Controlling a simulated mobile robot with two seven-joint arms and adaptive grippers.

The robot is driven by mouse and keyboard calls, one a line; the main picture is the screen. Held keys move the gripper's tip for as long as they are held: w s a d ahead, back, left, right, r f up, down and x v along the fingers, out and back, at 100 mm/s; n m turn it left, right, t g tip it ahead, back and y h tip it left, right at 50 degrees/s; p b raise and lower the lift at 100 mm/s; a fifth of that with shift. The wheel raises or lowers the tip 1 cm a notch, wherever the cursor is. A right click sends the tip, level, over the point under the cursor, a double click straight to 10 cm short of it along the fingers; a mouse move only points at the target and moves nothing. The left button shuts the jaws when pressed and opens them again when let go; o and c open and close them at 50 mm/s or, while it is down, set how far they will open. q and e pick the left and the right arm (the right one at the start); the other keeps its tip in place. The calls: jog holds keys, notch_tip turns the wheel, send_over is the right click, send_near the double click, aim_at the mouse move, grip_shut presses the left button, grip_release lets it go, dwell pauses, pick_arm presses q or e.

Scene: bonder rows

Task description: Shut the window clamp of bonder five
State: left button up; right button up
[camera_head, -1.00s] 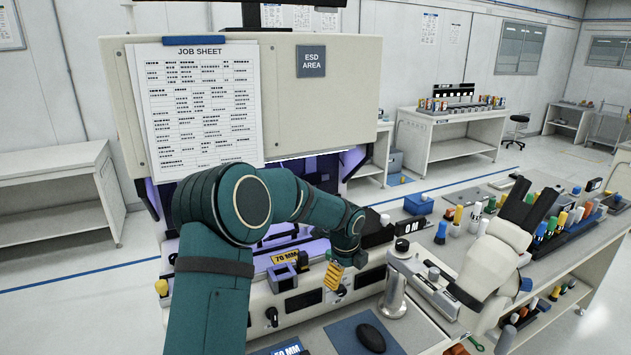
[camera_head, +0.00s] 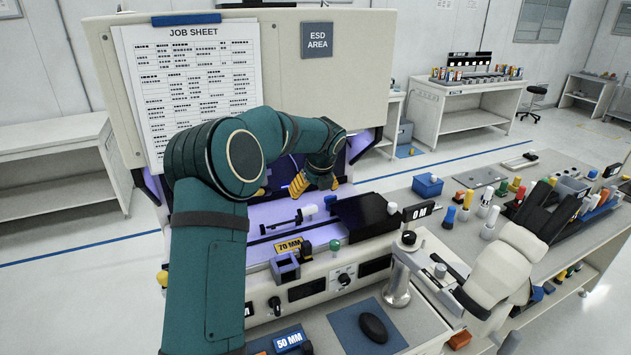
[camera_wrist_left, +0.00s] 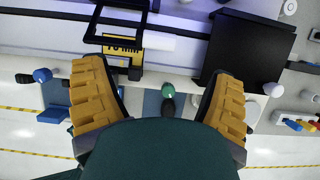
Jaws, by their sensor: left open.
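The bonder (camera_head: 250,295) is a pale machine with a purple-lit work area, partly hidden behind my left arm. A thin black frame with an open middle, which looks like the window clamp (camera_wrist_left: 87,33), shows over the yellow 70 MM label (camera_head: 288,246) in the left wrist view. Whether it is raised or down I cannot tell. My left gripper (camera_head: 280,189) is open and empty, over the back of the work area. In the wrist view its yellow-padded fingers (camera_wrist_left: 160,104) stand wide apart, with the frame beyond them. My right gripper is not in view.
A black box (camera_head: 366,214) and a white-tipped black lever (camera_head: 284,223) are near the label. A green knob (camera_head: 335,245) is on the front. A microscope (camera_head: 500,265) stands at right, beside a bench crowded with coloured tools. A mouse (camera_head: 373,327) lies on a blue mat.

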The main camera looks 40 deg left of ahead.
aim_at(310, 208)
pick_arm(q)
jog(key=b+x, duration=0.1)
jog(key=x, duration=0.7)
jog(key=shift+w+a+f+b, duration=0.1)
jog(key=shift+a+f+b, duration=0.05)
jog(key=shift+f+b, duration=0.3)
jog(key=shift+c, duration=0.4)
jog(key=c, duration=1.1)
jog(key=shift+f+b, duration=0.15)
jog(key=shift+b, duration=0.35)
jog(key=d+f+y+b, duration=0.1)
jog(key=b, duration=0.4)
jog(key=s+f+t+y+b, duration=0.1)
jog(key=b, duration=0.5)
jog(key=d+f+t+y+b, duration=0.1)
jog(key=y+b, duration=0.1)
jog(key=b, duration=0.4)
jog(key=shift+s+d+f, duration=0.15)
jog(key=shift+s+d, duration=0.15)
jog(key=shift+s, duration=0.05)
jog(key=shift+y+b, duration=0.3)
jog(key=shift+b, duration=0.5)
